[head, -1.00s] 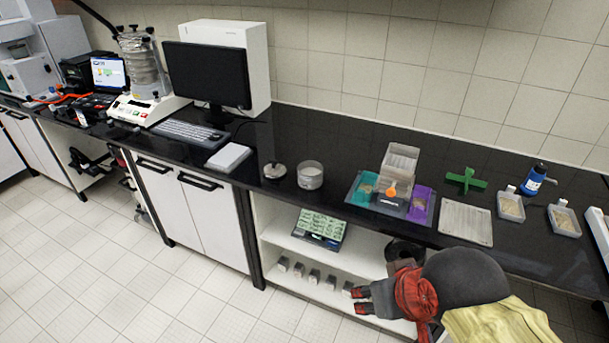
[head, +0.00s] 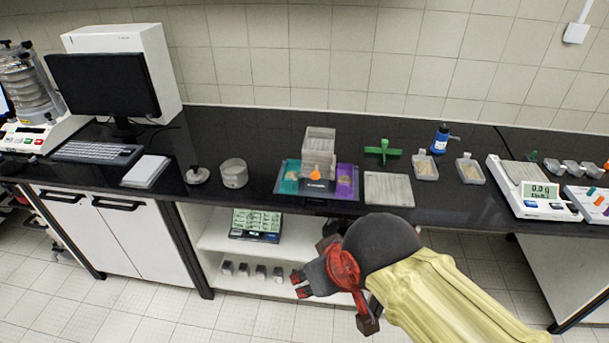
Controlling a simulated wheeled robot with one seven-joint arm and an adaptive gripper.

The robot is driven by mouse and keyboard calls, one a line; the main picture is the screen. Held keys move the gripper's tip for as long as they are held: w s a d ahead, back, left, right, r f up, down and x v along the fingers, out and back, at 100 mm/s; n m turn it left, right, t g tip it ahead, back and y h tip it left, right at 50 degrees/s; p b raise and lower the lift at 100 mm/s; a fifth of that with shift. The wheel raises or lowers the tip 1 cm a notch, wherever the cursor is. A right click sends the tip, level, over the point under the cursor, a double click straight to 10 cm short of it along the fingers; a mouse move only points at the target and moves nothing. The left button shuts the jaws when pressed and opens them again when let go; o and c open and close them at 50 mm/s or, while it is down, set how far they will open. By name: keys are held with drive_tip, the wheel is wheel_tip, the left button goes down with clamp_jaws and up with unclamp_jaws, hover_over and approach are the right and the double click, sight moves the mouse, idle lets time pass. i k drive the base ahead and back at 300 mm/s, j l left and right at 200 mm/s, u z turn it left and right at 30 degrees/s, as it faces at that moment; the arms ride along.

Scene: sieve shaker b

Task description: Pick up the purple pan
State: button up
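The purple pan (head: 346,181) sits at the right end of a dark blue-grey tray (head: 318,196) on the black bench, in the head view. A clear box-like holder (head: 319,150) stands to its left, with an orange piece at its front. A teal pan (head: 290,180) sits at the tray's left end. My gripper (head: 299,284) is in front of the bench, below the worktop and in front of the open shelf. It is well apart from the purple pan. Its two red-tipped fingers look apart, with nothing seen between them.
A grey flat plate (head: 389,189) lies right of the tray, with a green cross-shaped piece (head: 382,151) behind it. Clear sample pans (head: 470,171), a blue bottle (head: 441,138) and a balance (head: 540,200) stand further right. A round tin (head: 234,174) stands left of the tray.

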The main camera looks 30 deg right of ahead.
sight(345, 180)
drive_tip(key=i+l+z, duration=0.15)
drive_tip(key=i+z, duration=0.15)
drive_tip(key=i, duration=0.3)
drive_tip(key=i+z, duration=0.3)
drive_tip(key=i, duration=0.25)
